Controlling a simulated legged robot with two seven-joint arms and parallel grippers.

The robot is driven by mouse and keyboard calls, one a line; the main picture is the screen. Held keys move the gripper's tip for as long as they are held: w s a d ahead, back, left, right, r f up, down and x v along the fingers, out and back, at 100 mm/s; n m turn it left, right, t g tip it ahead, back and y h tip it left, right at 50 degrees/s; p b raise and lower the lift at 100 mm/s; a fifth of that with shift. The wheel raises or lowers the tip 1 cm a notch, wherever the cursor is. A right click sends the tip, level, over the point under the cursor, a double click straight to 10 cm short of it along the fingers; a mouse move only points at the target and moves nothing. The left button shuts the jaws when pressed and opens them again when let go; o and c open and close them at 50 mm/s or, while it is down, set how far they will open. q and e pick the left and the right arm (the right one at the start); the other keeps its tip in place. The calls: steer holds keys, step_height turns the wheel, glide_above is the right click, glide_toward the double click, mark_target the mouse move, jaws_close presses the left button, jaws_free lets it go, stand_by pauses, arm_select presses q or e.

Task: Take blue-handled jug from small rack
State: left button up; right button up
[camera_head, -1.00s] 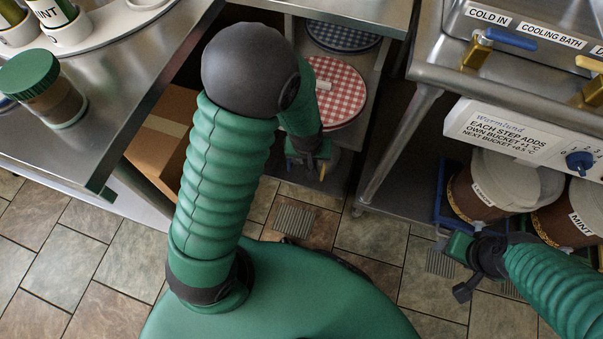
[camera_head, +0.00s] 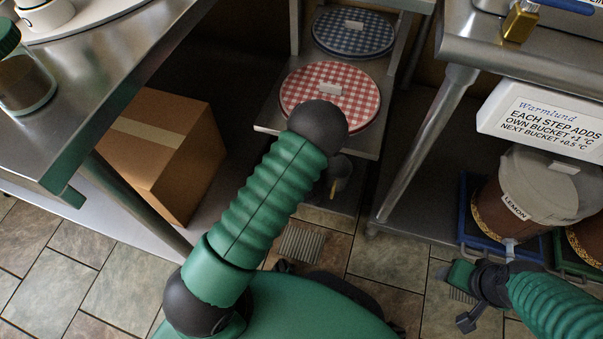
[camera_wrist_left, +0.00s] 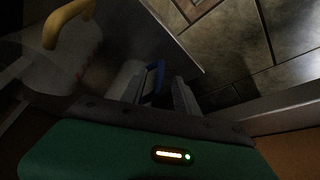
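In the left wrist view a blue handle (camera_wrist_left: 156,70) shows between the two fingers of my left gripper (camera_wrist_left: 157,92). The fingers stand apart, one on each side of it, and I cannot tell whether they touch it. The body of the blue-handled jug is dark and mostly hidden. In the head view my left arm reaches to the small rack (camera_head: 266,122), and its round dark joint hides the left gripper. A dark jug-like vessel with a yellowish handle (camera_head: 340,172) shows low beside that joint.
A yellow handle (camera_wrist_left: 70,20) is close by in the left wrist view. Red-checked (camera_head: 335,88) and blue-checked (camera_head: 352,32) lids lie on the rack's shelf. A cardboard box (camera_head: 165,150) is left of it. The lemon bucket (camera_head: 510,215) and a steel table leg (camera_head: 425,150) are on the right.

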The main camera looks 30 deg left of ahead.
arm_select(q)
steer(key=b+x, duration=0.1)
steer(key=x, duration=0.2)
steer(key=shift+d+f, duration=0.1)
steer(key=shift+f, duration=0.05)
jaws_close()
steer(key=shift+r, duration=0.25)
